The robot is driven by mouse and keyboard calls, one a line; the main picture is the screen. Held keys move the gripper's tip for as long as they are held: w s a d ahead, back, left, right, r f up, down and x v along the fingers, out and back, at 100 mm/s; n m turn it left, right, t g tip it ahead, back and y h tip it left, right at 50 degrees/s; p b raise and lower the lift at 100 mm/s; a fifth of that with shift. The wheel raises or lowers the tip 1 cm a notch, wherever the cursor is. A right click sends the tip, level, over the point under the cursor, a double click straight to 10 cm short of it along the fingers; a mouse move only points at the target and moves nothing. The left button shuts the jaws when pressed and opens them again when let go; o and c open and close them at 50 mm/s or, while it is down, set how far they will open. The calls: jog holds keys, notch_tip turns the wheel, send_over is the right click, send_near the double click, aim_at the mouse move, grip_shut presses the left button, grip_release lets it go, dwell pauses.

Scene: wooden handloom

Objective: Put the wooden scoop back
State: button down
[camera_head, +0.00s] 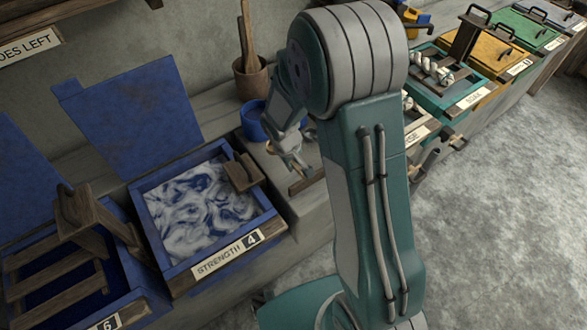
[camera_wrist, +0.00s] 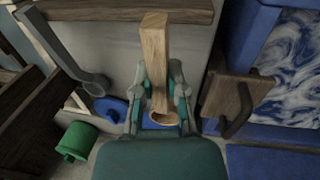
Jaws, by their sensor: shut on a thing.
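The wooden scoop (camera_wrist: 155,45) is between the fingers of my gripper (camera_wrist: 162,88) in the wrist view. Its pale squared handle extends away from my wrist, and its small round bowl end shows close to the palm. My gripper is shut on it. In the head view my gripper (camera_head: 291,160) hangs over the grey ledge, right of the vat marked Strength 4 (camera_head: 232,258); the scoop is small and partly hidden there. A blue bucket (camera_head: 252,122) stands just behind and left of my gripper. A blue thing is partly visible behind the scoop's bowl in the wrist view.
A brown pot (camera_head: 250,82) with wooden sticks stands at the back. A wooden block with a handle (camera_head: 243,172) rests on the vat's right corner. A dark strip (camera_head: 306,180) edges the ledge. A green container (camera_wrist: 75,143) and grey ladle (camera_wrist: 90,78) lie left in the wrist view.

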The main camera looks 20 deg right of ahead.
jog(key=shift+w+a+f, duration=0.15)
jog(key=shift+w+f, duration=0.2)
jog(key=shift+f, duration=0.2)
notch_tip(320, 180, down, 3)
jog(key=shift+r, duration=0.2)
jog(key=shift+d+f, duration=0.1)
jog(key=shift+d, duration=0.2)
jog(key=shift+f, duration=0.1)
jog(key=c, duration=0.7)
grip_release()
jog(key=shift+a, duration=0.2)
